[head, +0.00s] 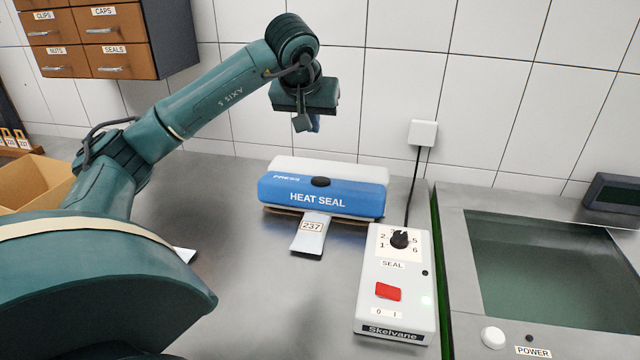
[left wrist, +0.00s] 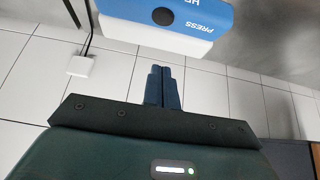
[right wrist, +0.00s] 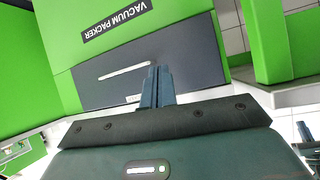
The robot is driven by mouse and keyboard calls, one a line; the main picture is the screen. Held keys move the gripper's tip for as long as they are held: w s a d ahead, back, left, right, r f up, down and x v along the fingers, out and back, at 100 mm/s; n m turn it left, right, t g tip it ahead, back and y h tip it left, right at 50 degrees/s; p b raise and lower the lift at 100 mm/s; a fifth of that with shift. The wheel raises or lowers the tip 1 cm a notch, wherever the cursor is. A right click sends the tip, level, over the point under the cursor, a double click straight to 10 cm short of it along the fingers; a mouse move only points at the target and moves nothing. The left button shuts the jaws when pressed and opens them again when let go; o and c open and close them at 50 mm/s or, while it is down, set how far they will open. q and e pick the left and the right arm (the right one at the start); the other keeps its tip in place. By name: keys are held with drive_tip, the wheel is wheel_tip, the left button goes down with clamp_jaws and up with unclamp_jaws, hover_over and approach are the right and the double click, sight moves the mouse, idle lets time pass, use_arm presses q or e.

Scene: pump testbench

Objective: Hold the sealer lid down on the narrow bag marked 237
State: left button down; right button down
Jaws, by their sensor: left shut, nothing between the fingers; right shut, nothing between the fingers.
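The heat sealer's blue lid (head: 322,194), lettered PRESS and HEAT SEAL, has a dark round pad on top. It also shows in the left wrist view (left wrist: 190,16). The narrow bag marked 237 (head: 310,234) sticks out from under the lid's front edge; its other end is hidden. Whether the lid is fully down on the bag is hard to tell. My left gripper (head: 306,124) is shut and empty, raised above and behind the lid, apart from it; its fingers (left wrist: 164,88) show closed. My right gripper (right wrist: 157,86) is shut and empty, near the green vacuum packer.
A control box (head: 396,285) with a dial and red switch stands right of the sealer. A cable runs up to a wall socket (head: 423,132). A vacuum packer (head: 545,268) is at the right, a cardboard box (head: 40,182) at the left. Drawers (head: 100,40) hang upper left.

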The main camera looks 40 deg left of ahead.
use_arm(q)
drive_tip(key=shift+f, duration=0.7)
hover_over(320, 179)
drive_tip(key=s, duration=0.1)
drive_tip(key=f, duration=0.8)
drive_tip(key=shift+s+d, duration=0.15)
drive_tip(key=shift+d, duration=0.2)
wheel_tip(320, 179, down, 3)
drive_tip(key=shift+s+f, duration=0.15)
drive_tip(key=shift+f, duration=0.05)
drive_tip(key=shift+d+f, duration=0.1)
drive_tip(key=shift+f, duration=0.4)
